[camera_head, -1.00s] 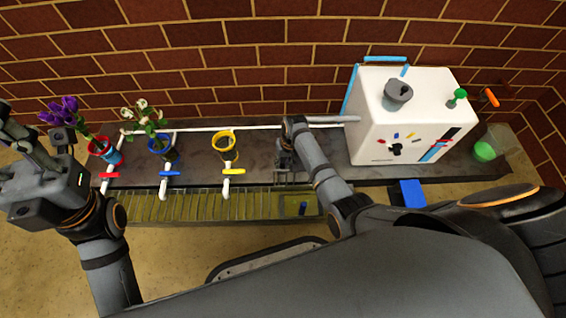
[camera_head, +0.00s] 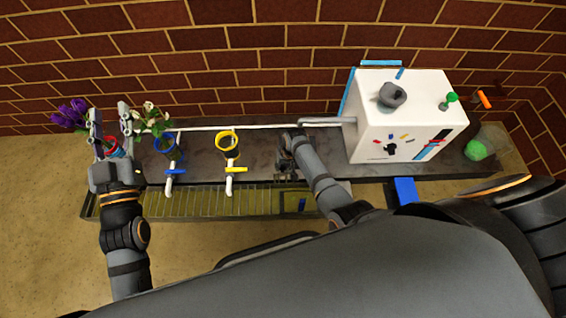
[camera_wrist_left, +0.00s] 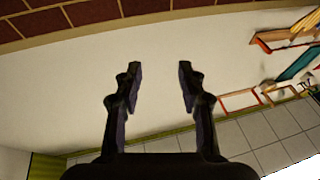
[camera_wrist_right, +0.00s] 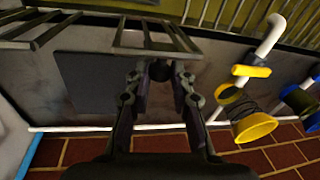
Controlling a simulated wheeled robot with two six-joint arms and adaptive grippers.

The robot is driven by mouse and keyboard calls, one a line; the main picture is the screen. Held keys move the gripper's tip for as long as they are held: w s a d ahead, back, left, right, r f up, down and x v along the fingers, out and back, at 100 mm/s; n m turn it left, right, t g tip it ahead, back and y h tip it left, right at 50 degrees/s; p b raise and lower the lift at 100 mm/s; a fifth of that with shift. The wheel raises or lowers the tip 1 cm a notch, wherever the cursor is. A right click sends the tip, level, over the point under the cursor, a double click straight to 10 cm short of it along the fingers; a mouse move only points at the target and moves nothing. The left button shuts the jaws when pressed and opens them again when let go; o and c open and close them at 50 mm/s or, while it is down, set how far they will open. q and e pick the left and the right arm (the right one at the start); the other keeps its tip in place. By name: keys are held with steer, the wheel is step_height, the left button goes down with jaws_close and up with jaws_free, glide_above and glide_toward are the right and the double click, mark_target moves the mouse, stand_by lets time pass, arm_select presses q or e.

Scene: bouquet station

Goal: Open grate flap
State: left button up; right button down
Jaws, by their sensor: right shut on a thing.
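The drain grate (camera_head: 200,204) runs along the front edge of the counter. Near its right end is an uncovered dark opening (camera_head: 293,204) with a small blue item in it. The barred grate flap (camera_wrist_right: 150,38) shows at the top of the right wrist view, apart from the long grate. My right gripper (camera_wrist_right: 159,72) is shut on a dark round knob at the flap's edge; in the head view my right gripper (camera_head: 287,168) is mostly hidden by its own arm.
Purple flowers (camera_head: 70,113) and white flowers (camera_head: 152,118) stand in vases at the left.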

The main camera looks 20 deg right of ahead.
steer(key=shift+s+p, duration=0.4)
steer(key=shift+s, duration=0.1)
arm_select(q)
step_height(320, 180, down, 15)
steer(key=s+g, duration=0.2)
steer(key=g, duration=0.5)
arm_select(e)
steer(key=shift+s+a+p, duration=0.15)
steer(key=shift+s+p, duration=0.1)
steer(key=shift+p, duration=0.15)
steer(key=shift+s+a+p, duration=0.1)
steer(key=shift+s+p, duration=0.25)
steer(key=shift+p, duration=0.15)
arm_select(q)
steer(key=s+d+f+g, duration=0.1)
steer(key=s+f+g, duration=0.7)
steer(key=s+f, duration=0.3)
step_height(320, 180, down, 3)
steer(key=shift+s+d+r+p, duration=0.1)
steer(key=shift+s+d+p, duration=0.1)
steer(key=shift+s+p, duration=0.1)
arm_select(e)
steer(key=shift+s, duration=0.3)
